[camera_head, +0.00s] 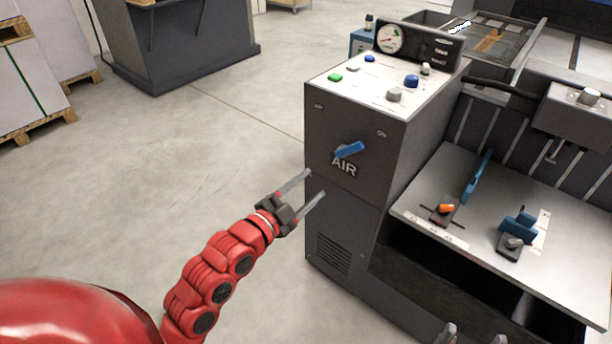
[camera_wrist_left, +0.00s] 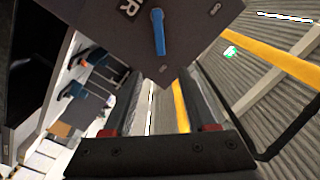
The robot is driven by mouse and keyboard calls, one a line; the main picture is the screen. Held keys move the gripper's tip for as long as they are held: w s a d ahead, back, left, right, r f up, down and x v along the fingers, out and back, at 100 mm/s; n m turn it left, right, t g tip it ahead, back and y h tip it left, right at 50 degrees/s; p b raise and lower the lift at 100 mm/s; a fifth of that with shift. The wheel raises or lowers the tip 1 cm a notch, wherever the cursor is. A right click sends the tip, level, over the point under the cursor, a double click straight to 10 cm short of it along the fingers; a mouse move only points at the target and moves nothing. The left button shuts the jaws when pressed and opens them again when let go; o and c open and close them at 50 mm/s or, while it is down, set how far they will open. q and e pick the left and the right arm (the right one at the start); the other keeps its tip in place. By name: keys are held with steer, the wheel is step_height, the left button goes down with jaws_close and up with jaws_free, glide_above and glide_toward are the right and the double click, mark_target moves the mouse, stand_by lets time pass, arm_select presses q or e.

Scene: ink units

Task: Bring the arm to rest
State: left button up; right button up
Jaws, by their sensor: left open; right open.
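My left arm (camera_head: 222,268) is red and reaches up and right from the lower left in the head view. Its gripper (camera_head: 315,182) is open and empty, with two grey fingers apart. The fingertips are in front of the dark cabinet, below and left of the blue AIR lever (camera_head: 349,149). In the left wrist view the lever (camera_wrist_left: 158,32) is beyond the open fingers (camera_wrist_left: 163,88), with nothing between them. Two grey tips of my right gripper (camera_head: 473,337) show apart at the bottom edge; the rest of it is out of view.
The dark control cabinet (camera_head: 340,190) has a light top with buttons and a gauge (camera_head: 389,39). A grey shelf (camera_head: 560,235) with blue and orange levers is at the right. Open concrete floor (camera_head: 130,190) lies left. Pallets (camera_head: 45,130) stand at the far left.

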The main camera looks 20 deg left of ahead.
arm_select(q)
steer(key=shift+s, duration=0.35)
